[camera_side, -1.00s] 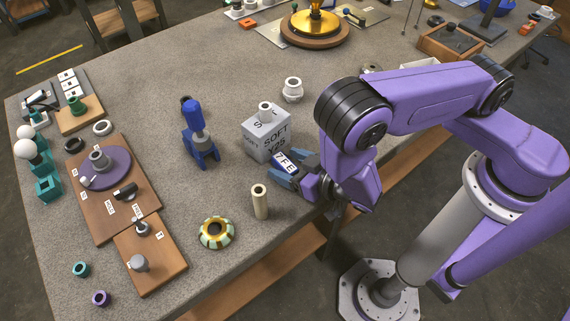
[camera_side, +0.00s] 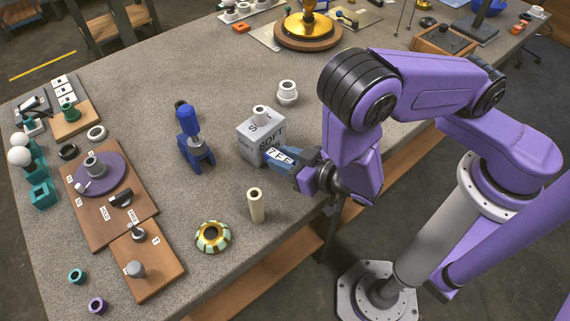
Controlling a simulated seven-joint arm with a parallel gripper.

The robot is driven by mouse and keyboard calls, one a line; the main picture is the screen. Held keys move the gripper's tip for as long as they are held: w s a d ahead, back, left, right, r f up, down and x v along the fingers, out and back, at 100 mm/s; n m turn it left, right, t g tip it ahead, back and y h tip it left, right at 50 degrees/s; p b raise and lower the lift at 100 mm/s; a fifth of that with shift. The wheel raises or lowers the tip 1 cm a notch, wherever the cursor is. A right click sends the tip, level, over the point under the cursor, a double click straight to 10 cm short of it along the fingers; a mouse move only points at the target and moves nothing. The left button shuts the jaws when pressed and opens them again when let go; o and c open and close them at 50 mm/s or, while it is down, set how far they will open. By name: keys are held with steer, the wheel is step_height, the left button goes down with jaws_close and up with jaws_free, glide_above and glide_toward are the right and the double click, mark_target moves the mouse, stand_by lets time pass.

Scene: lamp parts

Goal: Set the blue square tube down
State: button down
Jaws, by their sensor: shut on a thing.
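My gripper (camera_side: 284,163) is at the table's right side, beside the front right of the grey lettered box (camera_side: 256,141). Its jaws point left and up in the picture. It is shut on a blue piece with a white lettered face (camera_side: 279,155), which I take as the blue square tube. The fingers and wrist hide most of this piece. I cannot tell whether it touches the box or the table.
A blue stand (camera_side: 195,152) is left of the box, and a cream tube (camera_side: 256,206) stands in front of my gripper. A patterned ring (camera_side: 212,237) lies nearer the front. A white fitting (camera_side: 287,93) is behind the box. Bare table lies left of the cream tube.

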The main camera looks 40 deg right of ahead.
mark_target(285, 160)
step_height(285, 160, up, 13)
steer(key=w+d+r+m+h, duration=0.2)
steer(key=w+d, duration=0.1)
steer(key=d, duration=0.5)
steer(key=w+d+r+m+h, duration=0.1)
steer(key=w+d+r+h, duration=0.1)
steer(key=d, duration=0.6)
steer(key=w+d+r+m+h, duration=0.2)
steer(key=w+d+r, duration=0.1)
steer(key=d, duration=0.5)
steer(key=shift+w+r+m+h, duration=0.25)
steer(key=shift+w+m+h, duration=0.05)
steer(key=shift+w, duration=0.45)
steer(key=shift+a, duration=0.1)
steer(key=w+r+n+y, duration=0.2)
steer(key=w+n+y, duration=0.1)
steer(key=w, duration=0.5)
steer(key=shift+y, duration=0.5)
steer(key=shift+r, duration=0.15)
